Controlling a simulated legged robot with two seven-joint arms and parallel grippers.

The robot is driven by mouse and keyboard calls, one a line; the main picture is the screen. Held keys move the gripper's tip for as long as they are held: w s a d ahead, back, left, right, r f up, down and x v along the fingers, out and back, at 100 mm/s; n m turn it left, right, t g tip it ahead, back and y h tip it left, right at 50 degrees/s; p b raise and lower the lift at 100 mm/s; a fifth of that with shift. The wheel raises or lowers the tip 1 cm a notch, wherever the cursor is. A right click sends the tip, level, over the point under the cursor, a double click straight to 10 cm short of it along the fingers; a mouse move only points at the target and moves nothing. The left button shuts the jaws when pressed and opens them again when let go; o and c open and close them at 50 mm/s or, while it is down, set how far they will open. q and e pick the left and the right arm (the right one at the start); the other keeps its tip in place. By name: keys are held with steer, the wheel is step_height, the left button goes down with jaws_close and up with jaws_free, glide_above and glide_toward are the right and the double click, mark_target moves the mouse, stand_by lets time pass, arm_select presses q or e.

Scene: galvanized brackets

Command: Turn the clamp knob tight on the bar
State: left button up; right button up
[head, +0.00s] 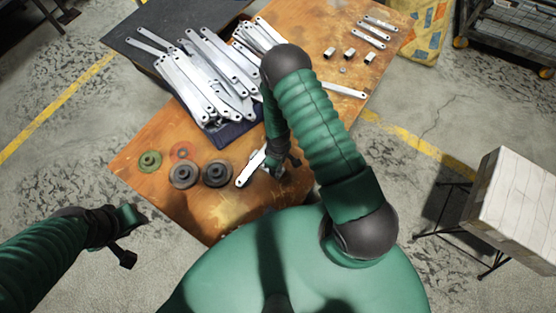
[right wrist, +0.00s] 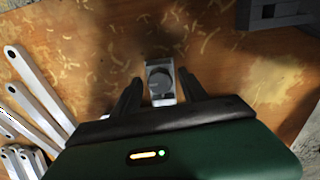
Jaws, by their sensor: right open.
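A grey round knob (right wrist: 159,78) sits on a pale metal piece (right wrist: 162,98) in the right wrist view. My right gripper (right wrist: 160,84) is open, with one dark finger on each side of the knob and nothing clearly pinched. In the head view my right gripper (head: 284,164) is low over the wooden table, beside a silver bar-like piece (head: 249,170); the knob is hidden there by the gripper. My left gripper (head: 124,238) hangs off the table at the left, and its jaw opening is unclear.
A pile of metal brackets (head: 207,75) lies on a dark tray at the back of the table (head: 135,160). Two dark discs (head: 184,174), a green one (head: 149,162) and a red ring (head: 182,151) lie at the left front. A white box (head: 515,205) stands at the right.

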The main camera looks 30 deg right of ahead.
steer(key=n, duration=0.2)
steer(key=shift+r+n+p, duration=0.1)
steer(key=shift+n+p, duration=0.2)
steer(key=shift+n, duration=0.1)
steer(key=n, duration=0.5)
steer(key=shift+p, duration=0.4)
steer(key=n+p, duration=0.1)
steer(key=n, duration=0.6)
steer(key=shift+n, duration=1.6)
steer(key=shift+p, duration=0.3)
